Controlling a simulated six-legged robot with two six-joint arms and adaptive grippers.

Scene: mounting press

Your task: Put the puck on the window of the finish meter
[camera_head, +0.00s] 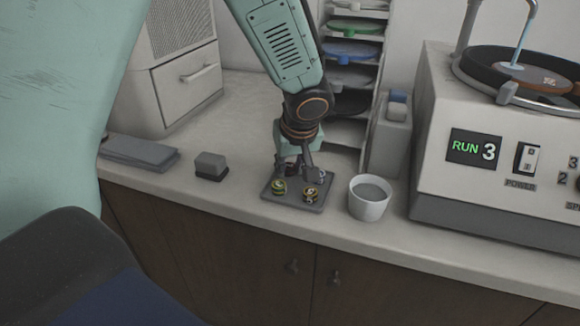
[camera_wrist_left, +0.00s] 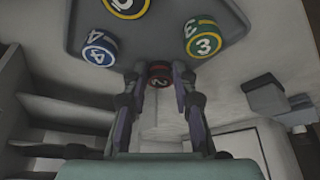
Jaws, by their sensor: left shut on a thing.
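My left gripper (camera_head: 300,172) points down at the back edge of a dark tray (camera_head: 298,203) on the bench. In the left wrist view the gripper (camera_wrist_left: 158,78) is shut on a red puck marked 2 (camera_wrist_left: 159,74), between its fingertips. The fingers hide this puck in the head view. My right gripper is not in view.
A white cup (camera_head: 369,204) stands right of the tray. A small grey block (camera_head: 211,163) and a flat grey slab (camera_head: 138,152) lie to the left. A shelf rack (camera_head: 343,130) rises behind. The large machine showing RUN 3 (camera_head: 474,150) fills the right.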

